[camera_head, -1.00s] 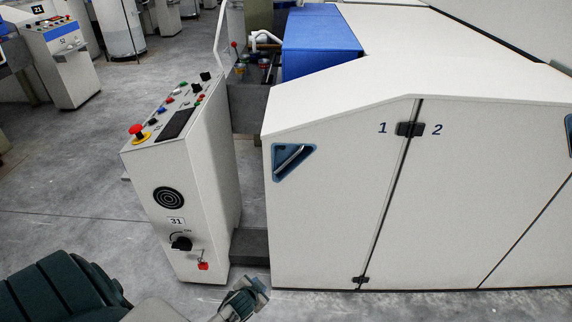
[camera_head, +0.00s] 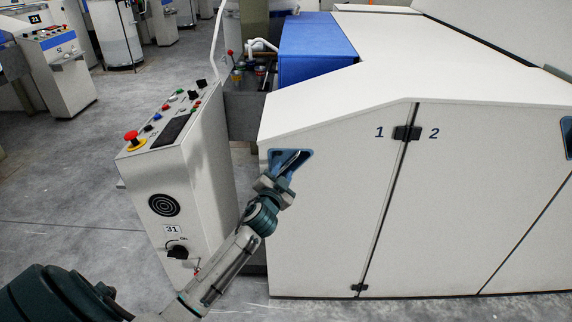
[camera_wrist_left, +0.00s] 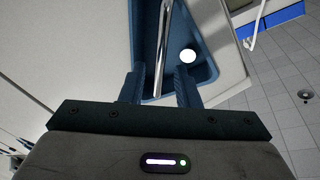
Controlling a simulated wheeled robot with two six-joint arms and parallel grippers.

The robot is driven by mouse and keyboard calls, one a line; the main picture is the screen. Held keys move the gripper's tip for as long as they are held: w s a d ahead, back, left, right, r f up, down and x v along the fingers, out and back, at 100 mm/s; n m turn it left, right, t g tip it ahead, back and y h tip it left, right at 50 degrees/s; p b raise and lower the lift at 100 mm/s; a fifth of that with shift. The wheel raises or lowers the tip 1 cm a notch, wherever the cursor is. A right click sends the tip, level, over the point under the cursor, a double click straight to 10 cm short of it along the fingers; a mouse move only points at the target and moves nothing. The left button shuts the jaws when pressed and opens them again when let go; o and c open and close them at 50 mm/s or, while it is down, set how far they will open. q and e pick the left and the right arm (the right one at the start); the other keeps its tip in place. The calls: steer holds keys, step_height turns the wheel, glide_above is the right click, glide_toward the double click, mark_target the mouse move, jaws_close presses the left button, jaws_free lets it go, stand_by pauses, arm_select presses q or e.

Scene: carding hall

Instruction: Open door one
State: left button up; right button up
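Door one (camera_head: 335,205) is the cream panel marked 1 on the machine's side, and it looks closed. Its handle, a shiny metal bar (camera_head: 290,160), sits in a blue recess (camera_head: 305,155) at the door's upper left. My left gripper (camera_head: 281,172) is at this recess and partly covers it. In the left wrist view the two fingers (camera_wrist_left: 161,78) are apart, and the bar (camera_wrist_left: 164,40) runs lengthwise between them with gaps on both sides. Whether the fingers touch the recess is unclear. My right gripper is out of view.
A control pedestal (camera_head: 205,160) marked 31, with a red emergency button (camera_head: 131,137), stands left of the door, close beside my left arm. Door two (camera_head: 460,200) adjoins on the right, with a dark latch (camera_head: 407,133) at the seam. The floor in front is clear.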

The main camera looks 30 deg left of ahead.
mark_target(285, 167)
arm_select(q)
steer(key=shift+x, duration=1.95)
jaws_close()
